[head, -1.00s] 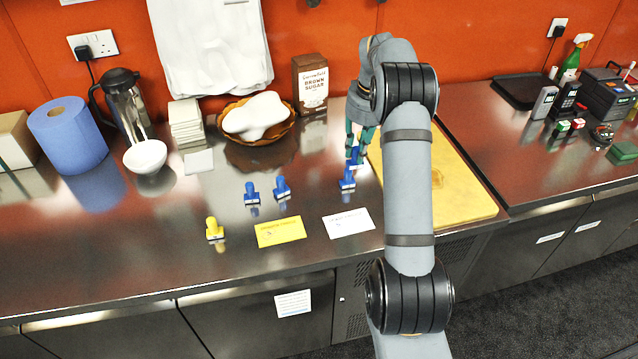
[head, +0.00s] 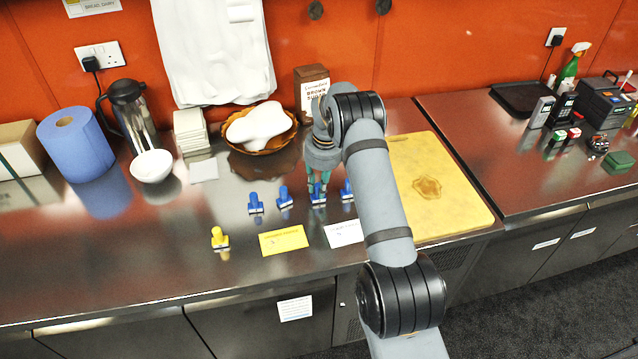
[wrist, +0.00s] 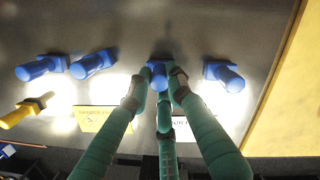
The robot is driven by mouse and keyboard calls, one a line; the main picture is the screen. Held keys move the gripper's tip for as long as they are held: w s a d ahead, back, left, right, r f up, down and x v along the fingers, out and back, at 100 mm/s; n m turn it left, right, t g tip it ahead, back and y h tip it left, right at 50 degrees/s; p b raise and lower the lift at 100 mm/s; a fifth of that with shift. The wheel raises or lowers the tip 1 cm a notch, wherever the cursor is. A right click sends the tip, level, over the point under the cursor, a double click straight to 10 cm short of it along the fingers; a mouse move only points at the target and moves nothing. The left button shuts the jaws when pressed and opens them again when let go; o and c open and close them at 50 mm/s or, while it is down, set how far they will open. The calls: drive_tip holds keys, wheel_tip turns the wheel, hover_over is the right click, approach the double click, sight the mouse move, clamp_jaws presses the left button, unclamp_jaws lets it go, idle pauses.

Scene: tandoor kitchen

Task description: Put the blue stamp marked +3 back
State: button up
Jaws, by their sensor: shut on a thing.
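My gripper (head: 318,184) has green fingers closed around the handle of a blue stamp (head: 317,198). The wrist view shows the fingers (wrist: 160,84) around this blue stamp (wrist: 158,75). The held stamp is upright, at or just above the steel counter; I cannot tell if it touches. It is in a row with other blue stamps: one to its right (head: 347,190) and two to its left, one nearer (head: 284,198) and one farther (head: 255,205). No +3 marking is readable on any stamp.
A yellow stamp (head: 219,238) stands front left. A yellow card (head: 284,240) and a white card (head: 345,233) lie in front of the row. A yellow board (head: 440,185) is at the right. A basket with white cloth (head: 262,127) and a brown sugar box (head: 311,88) stand behind.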

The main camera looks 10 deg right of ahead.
drive_tip(key=shift+f, duration=0.1)
drive_tip(key=shift+f+b, duration=0.15)
drive_tip(key=shift+b, duration=0.2)
drive_tip(key=o, duration=0.9)
drive_tip(key=shift+r, duration=0.65)
wheel_tip(320, 180, up, 11)
drive_tip(key=s+b, duration=0.1)
drive_tip(key=shift+s+d+b, duration=0.15)
drive_tip(key=shift+d+b, duration=0.15)
drive_tip(key=shift+d, duration=0.05)
drive_tip(key=shift+r, duration=0.1)
